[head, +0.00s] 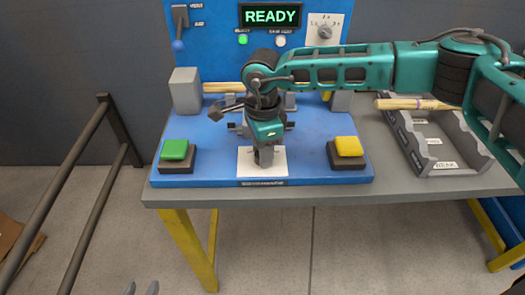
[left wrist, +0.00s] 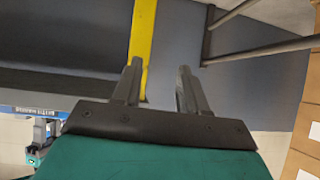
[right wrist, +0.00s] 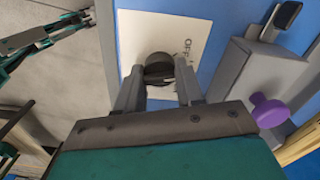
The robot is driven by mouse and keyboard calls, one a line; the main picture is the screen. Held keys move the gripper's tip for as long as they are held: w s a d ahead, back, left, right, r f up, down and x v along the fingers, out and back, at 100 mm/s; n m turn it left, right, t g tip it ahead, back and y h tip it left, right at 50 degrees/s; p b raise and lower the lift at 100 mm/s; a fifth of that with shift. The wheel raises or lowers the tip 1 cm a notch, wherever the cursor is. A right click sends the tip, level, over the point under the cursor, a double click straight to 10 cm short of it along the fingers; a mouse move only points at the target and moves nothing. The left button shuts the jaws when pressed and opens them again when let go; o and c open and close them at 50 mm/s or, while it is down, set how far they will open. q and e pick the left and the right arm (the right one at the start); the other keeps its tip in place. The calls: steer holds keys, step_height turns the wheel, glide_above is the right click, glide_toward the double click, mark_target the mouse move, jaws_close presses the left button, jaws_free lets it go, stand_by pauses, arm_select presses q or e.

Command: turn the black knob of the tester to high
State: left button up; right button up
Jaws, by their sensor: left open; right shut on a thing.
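The tester is a blue bench unit (head: 215,150) with an upright panel and a READY display (head: 270,15). Its black knob (right wrist: 158,66) sits on a white plate (head: 243,160) at the front middle of the base, and "OFF" is readable on the plate in the right wrist view. My right gripper (head: 264,160) points down at the plate, shut on the black knob, and hides it in the head view. Which mark the knob points to cannot be told. My left gripper (head: 140,289) is open and empty, low in front of the bench; it also shows in the left wrist view (left wrist: 158,78).
A green button (head: 174,150) and a yellow button (head: 349,146) flank the plate. A grey dial (head: 325,32) and a blue-tipped lever (head: 178,45) are on the panel. A wooden rod (head: 222,87) lies behind my right arm. A grey tray (head: 470,145) stands at right. Dark rails (head: 85,150) stand left.

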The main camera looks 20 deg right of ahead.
steer(key=m+b, duration=0.1)
steer(key=m, duration=0.4)
steer(key=shift+m, duration=0.3)
steer(key=m+b, duration=0.1)
steer(key=m, duration=0.1)
steer(key=shift+m, duration=1.4)
steer(key=shift+m+b, duration=0.35)
steer(key=shift+m, duration=0.65)
steer(key=o, duration=1)
steer(key=shift+o, duration=0.2)
